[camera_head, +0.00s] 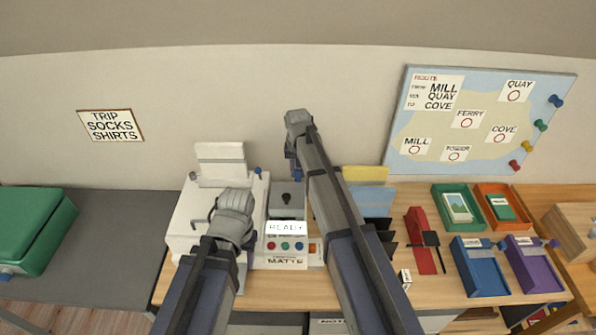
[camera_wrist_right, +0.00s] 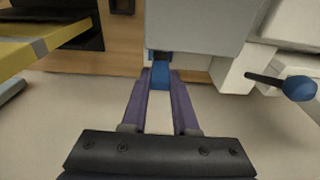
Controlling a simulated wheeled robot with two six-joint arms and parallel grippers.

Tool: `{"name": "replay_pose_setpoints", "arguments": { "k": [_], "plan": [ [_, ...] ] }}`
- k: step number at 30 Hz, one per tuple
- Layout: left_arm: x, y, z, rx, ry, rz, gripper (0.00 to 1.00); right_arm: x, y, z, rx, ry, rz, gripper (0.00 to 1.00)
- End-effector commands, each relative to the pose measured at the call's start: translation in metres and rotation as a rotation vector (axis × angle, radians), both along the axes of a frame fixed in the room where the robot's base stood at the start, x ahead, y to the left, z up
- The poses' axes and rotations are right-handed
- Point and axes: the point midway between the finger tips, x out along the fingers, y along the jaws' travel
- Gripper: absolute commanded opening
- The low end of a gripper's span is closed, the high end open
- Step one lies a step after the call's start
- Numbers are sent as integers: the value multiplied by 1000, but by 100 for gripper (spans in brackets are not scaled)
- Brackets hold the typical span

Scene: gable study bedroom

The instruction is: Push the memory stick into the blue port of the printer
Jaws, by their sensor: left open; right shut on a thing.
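The printer (camera_head: 287,262) stands left of centre on the wooden desk, with a READY display, coloured buttons and a MATTE label on its front. My right gripper (camera_head: 292,165) reaches over to its far side. In the right wrist view its purple fingers are shut on the blue memory stick (camera_wrist_right: 160,76). The stick's far end is at the edge of a grey box face (camera_wrist_right: 200,28); a dark part shows there. My left gripper (camera_head: 234,215) is open and empty, over the white machine.
A white machine (camera_head: 187,210) with upright sheets stands left of the READY panel. Blue and yellow folders (camera_head: 366,174), a red holder (camera_head: 420,228) and several coloured trays (camera_head: 478,272) stand to the right. A green case (camera_head: 35,232) lies at far left. The wall is close behind.

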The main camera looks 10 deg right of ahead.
Motion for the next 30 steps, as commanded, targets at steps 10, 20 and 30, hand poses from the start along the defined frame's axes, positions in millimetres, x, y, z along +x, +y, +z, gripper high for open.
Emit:
{"name": "replay_pose_setpoints", "arguments": {
  "k": [10, 20, 30],
  "plan": [
    [0, 0, 0, 0, 0, 0, 50, 0, 0, 0, 0, 0, 0, 0],
    [0, 0, -6, 0, 0, 0, 50, 0, 0, -6, 0, 0, 0, 0],
    [0, 0, -14, 0, 0, 0, 50, 0, 0, -14, 0, 0, 0, 0]
  ]
}}
